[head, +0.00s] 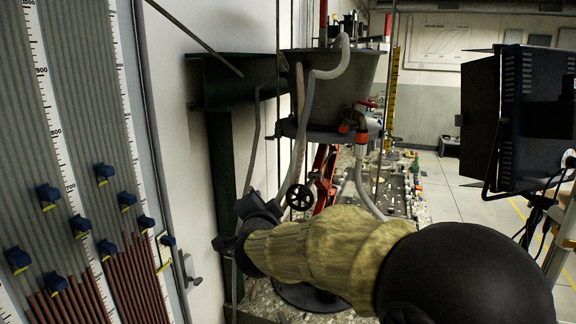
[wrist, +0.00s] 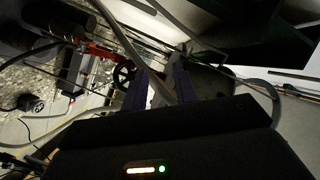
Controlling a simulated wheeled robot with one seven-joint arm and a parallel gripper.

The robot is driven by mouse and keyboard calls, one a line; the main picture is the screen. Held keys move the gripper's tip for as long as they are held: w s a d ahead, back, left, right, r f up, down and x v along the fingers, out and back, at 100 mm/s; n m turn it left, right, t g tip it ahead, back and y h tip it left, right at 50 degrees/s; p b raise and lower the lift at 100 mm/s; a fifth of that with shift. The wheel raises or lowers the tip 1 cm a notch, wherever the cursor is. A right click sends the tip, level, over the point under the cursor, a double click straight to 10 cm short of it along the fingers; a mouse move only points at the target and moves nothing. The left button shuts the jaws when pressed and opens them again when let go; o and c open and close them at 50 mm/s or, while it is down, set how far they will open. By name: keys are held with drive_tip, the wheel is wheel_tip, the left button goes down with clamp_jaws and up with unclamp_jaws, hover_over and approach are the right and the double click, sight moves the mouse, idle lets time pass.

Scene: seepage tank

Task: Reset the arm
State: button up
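My arm reaches from the lower right of the head view, with a black joint and a tan fabric sleeve, to a dark end near the manometer board. In the wrist view my gripper (wrist: 160,85) shows two purple-grey fingers standing apart, with no held object visible between them. A pale hose passes behind the fingers; I cannot tell how near it is. In the head view the fingers cannot be made out clearly. The grey seepage tank (head: 345,85) stands beyond the arm, with hoses and a red-handled valve (head: 367,104).
The manometer board (head: 85,130) with blue clips stands close on the left. A green steel post (head: 222,170) and black handwheel (head: 300,197) are near my arm's end. A dark monitor (head: 520,110) is at right. Open floor (head: 445,190) lies between tank and monitor.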

drive_tip(key=s+d+f+n+g+h+p, duration=0.1)
drive_tip(key=s+d+f+n+g, duration=0.9)
drive_tip(key=s+d+f, duration=1.1)
drive_tip(key=s+f+g, duration=0.3)
drive_tip(key=g, duration=0.1)
drive_tip(key=shift+s+d+f, duration=0.15)
drive_tip(key=shift+s, duration=0.25)
